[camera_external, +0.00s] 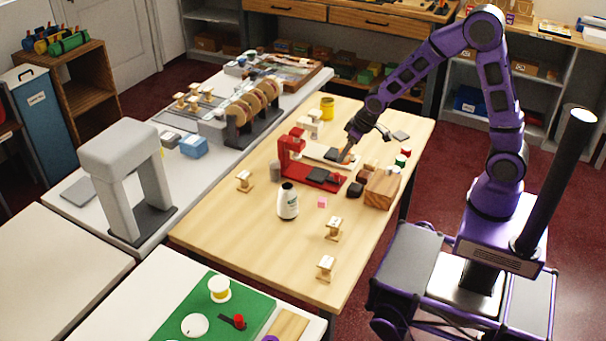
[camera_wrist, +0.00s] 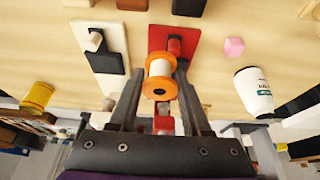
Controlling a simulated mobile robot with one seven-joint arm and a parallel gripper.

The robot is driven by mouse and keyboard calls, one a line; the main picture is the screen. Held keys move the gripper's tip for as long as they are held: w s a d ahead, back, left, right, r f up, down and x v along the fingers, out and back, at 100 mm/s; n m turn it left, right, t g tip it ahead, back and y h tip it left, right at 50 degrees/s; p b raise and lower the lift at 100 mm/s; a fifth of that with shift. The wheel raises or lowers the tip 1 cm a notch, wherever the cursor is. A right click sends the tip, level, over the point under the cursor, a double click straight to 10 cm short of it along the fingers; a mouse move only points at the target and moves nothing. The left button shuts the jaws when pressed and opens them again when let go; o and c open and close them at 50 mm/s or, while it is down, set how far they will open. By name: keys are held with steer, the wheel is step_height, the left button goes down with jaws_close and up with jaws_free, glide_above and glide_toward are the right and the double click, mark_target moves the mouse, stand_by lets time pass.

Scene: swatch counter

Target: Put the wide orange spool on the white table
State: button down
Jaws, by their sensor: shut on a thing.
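The orange spool (camera_wrist: 159,88), with orange flanges and a pale wound middle, sits between the two fingers of my gripper (camera_wrist: 160,72) in the wrist view. The fingers are shut on it from both sides. In the external view my gripper (camera_external: 350,150) is over the wooden table, beside the red stand (camera_external: 290,152); the spool is too small and covered there to make out clearly. The wrist view shows the red base (camera_wrist: 176,40) behind the spool; I cannot tell whether they touch. White tables (camera_external: 62,258) stand at the left and front left.
A white bottle (camera_external: 288,201), a pink cube (camera_external: 322,203), a wooden block (camera_external: 382,188) and several small wooden spools stand on the wooden table (camera_external: 245,225). A yellow cup (camera_external: 327,106) stands at its back. A grey arch (camera_external: 125,175) stands on the long white table. The left front white table looks bare.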

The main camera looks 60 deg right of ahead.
steer(key=w+d+m, duration=0.1)
steer(key=w+d, duration=0.2)
steer(key=d, duration=0.6)
steer(key=r+b, duration=0.1)
steer(key=b, duration=0.1)
glide_above(354, 148)
steer(key=s, duration=0.1)
steer(key=shift+m+h, duration=0.3)
steer(key=shift+m, duration=0.1)
steer(key=f, duration=0.4)
steer(key=f+b, duration=0.1)
steer(key=f, duration=0.4)
steer(key=shift+s+a+f, duration=0.15)
steer(key=shift+s+f, duration=0.05)
steer(key=shift+f, duration=0.15)
steer(key=shift+c, duration=1.8)
jaws_free()
